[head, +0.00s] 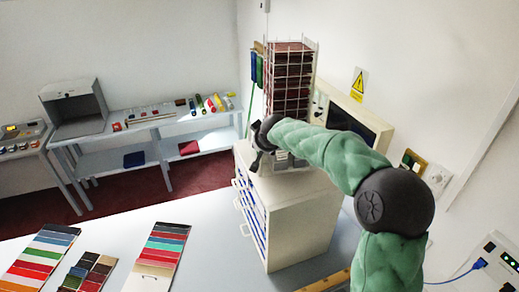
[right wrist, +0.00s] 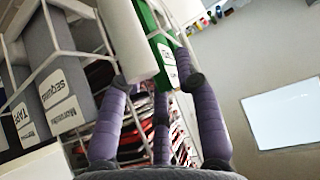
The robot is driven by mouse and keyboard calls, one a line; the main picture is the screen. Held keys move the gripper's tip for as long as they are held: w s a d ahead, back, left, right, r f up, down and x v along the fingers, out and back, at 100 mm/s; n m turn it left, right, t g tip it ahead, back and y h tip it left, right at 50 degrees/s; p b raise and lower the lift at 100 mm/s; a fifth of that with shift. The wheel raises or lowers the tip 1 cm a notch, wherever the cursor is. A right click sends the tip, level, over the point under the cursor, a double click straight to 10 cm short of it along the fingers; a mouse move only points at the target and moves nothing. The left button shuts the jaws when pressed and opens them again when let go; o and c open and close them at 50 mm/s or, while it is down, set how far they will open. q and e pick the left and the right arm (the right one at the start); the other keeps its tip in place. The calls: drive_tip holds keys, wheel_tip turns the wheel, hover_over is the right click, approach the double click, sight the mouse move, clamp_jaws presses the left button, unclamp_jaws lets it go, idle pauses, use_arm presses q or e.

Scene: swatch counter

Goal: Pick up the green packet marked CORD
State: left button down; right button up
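The green packet (right wrist: 152,22) shows at the top middle of the right wrist view, upright among other packets. A white label is on its lower end; its lettering is too small and partly covered to read surely. A pale white packet or panel (right wrist: 126,38) stands directly left of it. My right gripper (right wrist: 150,72) has its purple fingers spread at the lower ends of these two, one fingertip beside the green packet's right side. Whether it touches is unclear. In the head view my right gripper (head: 262,138) is at the rack, mostly hidden by its arm. My left gripper is out of view.
A wire rack (head: 316,78) stands on a white drawer cabinet (head: 302,205). Grey packets marked SEQUINS (right wrist: 62,85) and TAPE (right wrist: 28,122) sit left of the fingers. Colour swatch boards (head: 162,255) lie on the counter. A wall panel is close right.

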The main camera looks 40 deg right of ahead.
drive_tip(key=shift+w+d+f, duration=0.2)
drive_tip(key=shift+w+f, duration=0.15)
drive_tip(key=shift+s+a+r, duration=0.1)
drive_tip(key=shift+s+r, duration=0.05)
drive_tip(key=shift+s, duration=0.05)
drive_tip(key=shift+c, duration=1)
drive_tip(key=shift+w, duration=0.1)
drive_tip(key=c, duration=0.4)
